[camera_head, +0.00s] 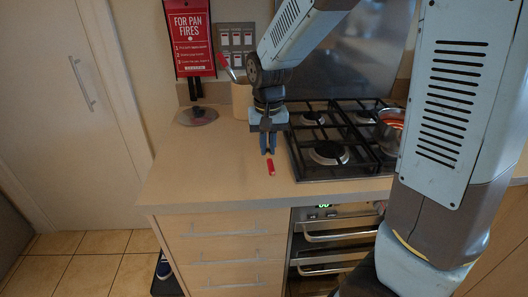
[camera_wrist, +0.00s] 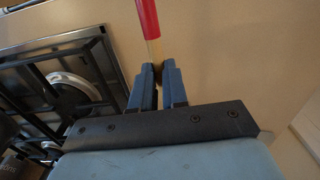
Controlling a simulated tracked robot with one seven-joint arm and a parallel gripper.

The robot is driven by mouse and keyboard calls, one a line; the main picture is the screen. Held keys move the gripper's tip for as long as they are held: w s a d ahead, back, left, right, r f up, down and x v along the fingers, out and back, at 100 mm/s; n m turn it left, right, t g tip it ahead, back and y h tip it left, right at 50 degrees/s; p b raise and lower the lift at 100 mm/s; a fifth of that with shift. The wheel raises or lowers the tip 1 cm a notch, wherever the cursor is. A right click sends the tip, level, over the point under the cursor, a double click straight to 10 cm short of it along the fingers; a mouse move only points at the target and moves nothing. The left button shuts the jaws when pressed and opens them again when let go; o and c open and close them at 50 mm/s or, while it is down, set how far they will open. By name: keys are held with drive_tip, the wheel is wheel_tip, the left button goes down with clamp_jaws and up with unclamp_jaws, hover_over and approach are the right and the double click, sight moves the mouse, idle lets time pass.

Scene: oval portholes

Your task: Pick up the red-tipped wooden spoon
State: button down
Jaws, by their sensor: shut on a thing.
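The red-tipped wooden spoon (camera_head: 270,167) shows in the head view as a short red end just below my gripper (camera_head: 267,151), over the worktop left of the hob. In the wrist view the spoon's red end (camera_wrist: 148,18) points to the top edge, with pale wood below it running down to the fingers. My gripper (camera_wrist: 156,76) is shut on the wooden part, one blue finger on each side. The rest of the spoon is hidden behind the fingers and gripper body. I cannot tell whether the spoon touches the worktop.
The black-grated gas hob (camera_head: 330,152) is close on the right, with a pan (camera_head: 391,124) on its right side. A utensil pot (camera_head: 242,98) and a glass lid (camera_head: 197,116) stand at the back. The worktop (camera_head: 205,175) is clear to the left.

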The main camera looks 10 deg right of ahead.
drive_tip(key=s+d+r, duration=0.3)
drive_tip(key=s+r, duration=0.2)
drive_tip(key=s, duration=0.4)
drive_tip(key=shift+s+d+r, duration=0.15)
drive_tip(key=shift+s+d, duration=0.1)
idle(0.3)
